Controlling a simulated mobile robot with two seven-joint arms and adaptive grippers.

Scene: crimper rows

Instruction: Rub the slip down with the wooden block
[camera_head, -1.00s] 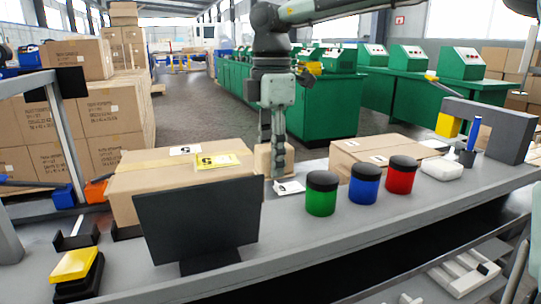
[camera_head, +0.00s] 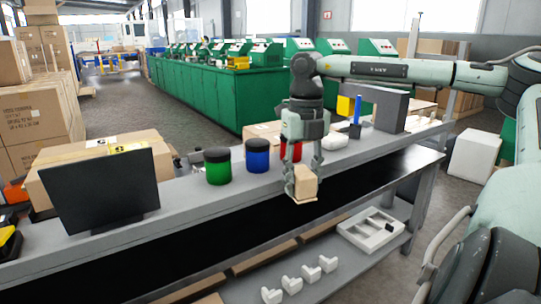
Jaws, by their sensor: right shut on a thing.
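My right gripper (camera_head: 304,176) is shut on a light wooden block (camera_head: 306,188). It holds the block in front of the bench (camera_head: 190,204), near the red jar (camera_head: 297,151), which it partly covers. A yellow slip (camera_head: 129,147) with a dark mark lies on top of the left carton (camera_head: 70,183), beside a white label (camera_head: 97,143). The block is well to the right of this carton and apart from it. The dark monitor hides part of the carton. My left gripper is not in view.
A black monitor (camera_head: 103,191) stands before the left carton. A green jar (camera_head: 218,167) and a blue jar (camera_head: 257,156) stand on the bench. A grey arch (camera_head: 383,107) stands farther right. A white tray (camera_head: 370,230) and several white parts lie on the lower shelf.

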